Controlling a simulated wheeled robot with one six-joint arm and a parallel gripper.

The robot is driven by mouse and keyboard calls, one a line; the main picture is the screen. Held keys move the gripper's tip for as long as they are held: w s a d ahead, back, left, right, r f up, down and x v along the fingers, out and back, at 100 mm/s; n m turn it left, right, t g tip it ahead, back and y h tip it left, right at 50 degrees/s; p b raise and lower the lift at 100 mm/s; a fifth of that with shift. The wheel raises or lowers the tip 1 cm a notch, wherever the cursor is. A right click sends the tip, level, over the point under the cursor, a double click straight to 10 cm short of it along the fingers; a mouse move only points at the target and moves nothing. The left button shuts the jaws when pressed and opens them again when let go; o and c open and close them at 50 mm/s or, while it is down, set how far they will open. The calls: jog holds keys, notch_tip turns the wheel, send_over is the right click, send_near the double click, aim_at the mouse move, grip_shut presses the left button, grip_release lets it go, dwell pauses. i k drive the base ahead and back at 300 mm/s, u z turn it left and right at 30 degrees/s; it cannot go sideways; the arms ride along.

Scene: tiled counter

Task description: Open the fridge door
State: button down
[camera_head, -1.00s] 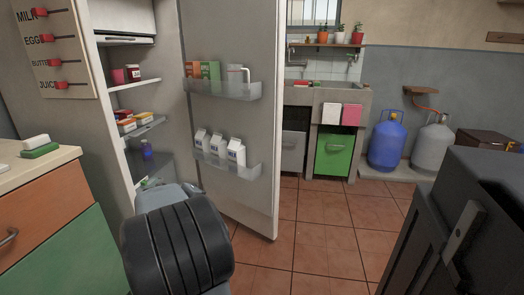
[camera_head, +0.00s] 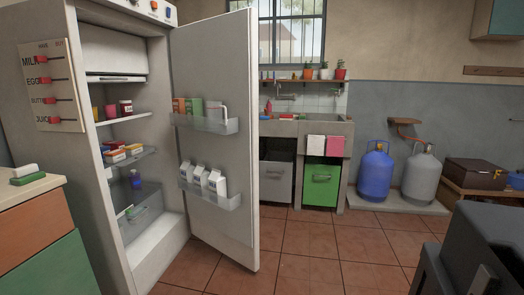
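The fridge (camera_head: 158,258) stands at the left with its interior in plain view. Its door (camera_head: 245,120) is swung wide open to the right, showing its inner side. The door carries two clear racks, the upper one (camera_head: 215,125) with cartons and a jug, the lower one (camera_head: 222,200) with white milk cartons. Shelves inside hold jars (camera_head: 125,107) and small packages (camera_head: 122,152). My gripper is not in view, and no part of my arm shows near the door.
A counter with drawers (camera_head: 40,235) stands left of the fridge. A sink unit with a green bin (camera_head: 320,184), a blue gas bottle (camera_head: 375,173) and a grey one (camera_head: 418,175) line the back. Dark furniture (camera_head: 475,250) is at the lower right. Tiled floor (camera_head: 310,265) is clear in the middle.

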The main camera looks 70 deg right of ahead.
aim_at(214, 58)
jog(key=z, duration=1.95)
jog(key=i, duration=1.05)
jog(key=u, duration=1.25)
